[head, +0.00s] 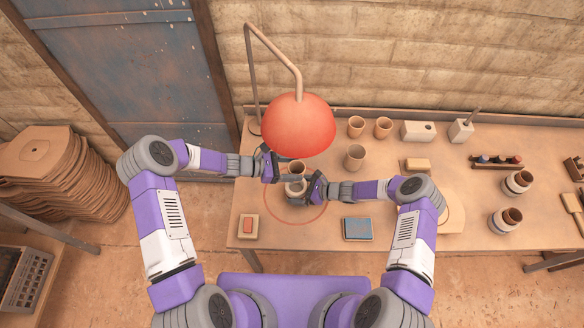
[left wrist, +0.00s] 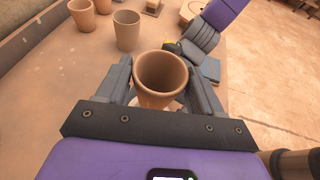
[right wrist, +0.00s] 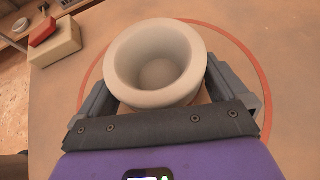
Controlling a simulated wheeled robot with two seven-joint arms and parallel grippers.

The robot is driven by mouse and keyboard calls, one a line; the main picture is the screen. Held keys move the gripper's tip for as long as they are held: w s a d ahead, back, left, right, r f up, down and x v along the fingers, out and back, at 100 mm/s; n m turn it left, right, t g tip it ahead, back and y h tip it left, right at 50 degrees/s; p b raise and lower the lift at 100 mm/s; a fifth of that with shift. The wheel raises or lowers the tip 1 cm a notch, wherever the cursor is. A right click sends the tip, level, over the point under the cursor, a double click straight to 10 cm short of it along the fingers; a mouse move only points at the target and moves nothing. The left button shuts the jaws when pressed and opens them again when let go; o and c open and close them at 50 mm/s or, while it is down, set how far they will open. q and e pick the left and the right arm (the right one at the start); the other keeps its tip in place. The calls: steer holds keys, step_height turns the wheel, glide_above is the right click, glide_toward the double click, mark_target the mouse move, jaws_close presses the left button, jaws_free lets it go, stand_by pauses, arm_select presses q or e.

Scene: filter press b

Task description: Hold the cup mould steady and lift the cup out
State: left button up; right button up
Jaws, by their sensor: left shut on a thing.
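The terracotta-coloured clay cup (head: 297,167) is upright in my left gripper (head: 284,174), which is shut around its sides. The cup also shows between the fingers in the left wrist view (left wrist: 162,75). The pale cup mould (right wrist: 156,62) is a thick-walled round pot and looks empty inside. It stands on the table within a red ring, and in the head view (head: 295,188) it is just below the cup. My right gripper (head: 303,191) has its fingers against both sides of the mould. The cup is clear of the mould's opening.
A red lamp (head: 298,125) hangs over the table just behind my grippers. Several finished cups (head: 354,157) stand behind and right. A small block with a red top (head: 248,226) lies front left, and a blue-topped tray (head: 357,229) lies front right. More two-tone pots (head: 506,221) stand far right.

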steer(key=v, duration=1.2)
steer(key=shift+s+f, duration=0.15)
